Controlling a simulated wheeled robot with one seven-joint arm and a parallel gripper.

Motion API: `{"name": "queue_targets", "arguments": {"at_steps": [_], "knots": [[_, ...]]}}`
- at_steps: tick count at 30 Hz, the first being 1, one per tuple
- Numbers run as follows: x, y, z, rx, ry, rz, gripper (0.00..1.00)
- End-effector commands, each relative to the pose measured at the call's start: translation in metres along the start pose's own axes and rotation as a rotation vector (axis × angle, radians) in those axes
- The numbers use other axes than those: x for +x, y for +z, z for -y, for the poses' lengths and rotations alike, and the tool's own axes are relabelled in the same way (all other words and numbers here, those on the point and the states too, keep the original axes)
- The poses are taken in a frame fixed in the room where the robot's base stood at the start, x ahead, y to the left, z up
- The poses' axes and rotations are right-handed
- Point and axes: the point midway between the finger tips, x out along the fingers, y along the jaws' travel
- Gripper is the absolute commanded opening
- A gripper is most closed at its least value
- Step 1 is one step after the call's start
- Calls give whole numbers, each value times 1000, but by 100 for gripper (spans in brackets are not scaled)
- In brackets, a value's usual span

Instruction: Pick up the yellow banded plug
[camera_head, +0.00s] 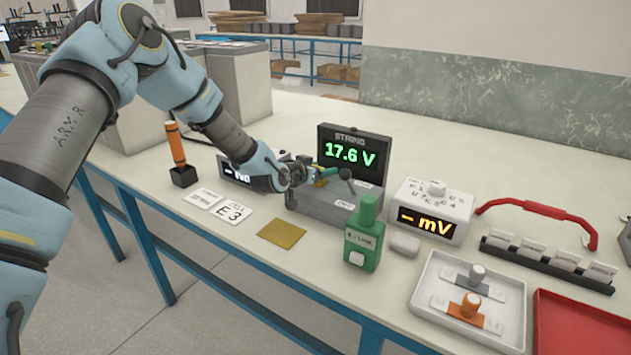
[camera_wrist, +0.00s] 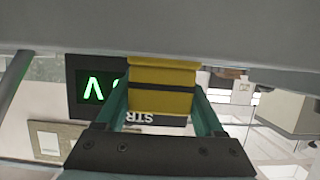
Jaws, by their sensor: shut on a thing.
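The yellow plug (camera_wrist: 162,78) with a dark band fills the middle of the wrist view, between the teal fingers of my gripper (camera_wrist: 160,100). My gripper is shut on it. In the head view my gripper (camera_head: 314,173) is at the left part of the grey STRING box (camera_head: 335,206), in front of its display (camera_head: 352,152) reading 17.6 V. Only a small bit of yellow plug (camera_head: 321,183) shows there. I cannot tell whether the plug still touches the box.
A green bottle-like device (camera_head: 364,240) stands close at the box's front right. A white mV meter (camera_head: 432,212) and a white tray (camera_head: 430,297) with two knobbed pieces are further right. An orange-handled tool (camera_head: 177,150) stands upright at left. A brass plate (camera_head: 282,233) lies in front.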

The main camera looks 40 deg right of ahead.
Motion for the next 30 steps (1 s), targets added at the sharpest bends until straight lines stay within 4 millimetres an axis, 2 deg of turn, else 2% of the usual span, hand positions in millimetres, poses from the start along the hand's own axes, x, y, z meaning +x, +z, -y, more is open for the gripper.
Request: {"name": "queue_targets", "arguments": {"at_steps": [1,10,20,25,30], "knots": [[0,0,0,0,0,0,42],[0,0,0,0,0,0,9],[-1,-4,0,0,0,-1,9],[-6,-17,0,1,-1,-3,9],[-13,-38,1,3,-1,-4,9]]}}
